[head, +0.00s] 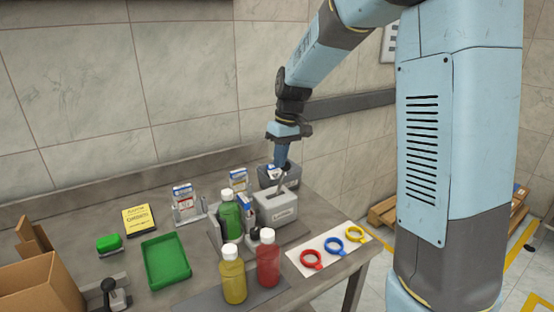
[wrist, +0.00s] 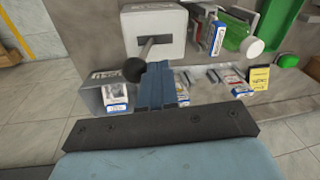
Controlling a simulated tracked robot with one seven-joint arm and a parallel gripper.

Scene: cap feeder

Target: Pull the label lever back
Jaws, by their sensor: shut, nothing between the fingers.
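The label lever shows in the wrist view as a grey rod (wrist: 149,48) ending in a round black knob (wrist: 134,70). It sticks out from a pale grey box (wrist: 153,22). In the head view this grey box (head: 277,209), with small lettering on its front, stands at the right part of the bench. My gripper (wrist: 158,66) is shut and empty, with its fingertips right beside the knob; whether they touch it I cannot tell. In the head view my gripper (head: 282,166) points down behind the grey box and largely hides the lever.
A dark grey bin (head: 267,178) with cards stands behind the box. Green (head: 230,222), yellow (head: 233,277) and red (head: 268,263) bottles stand in front and left. Coloured rings lie on a white mat (head: 313,243). A green tray (head: 165,261) lies further left.

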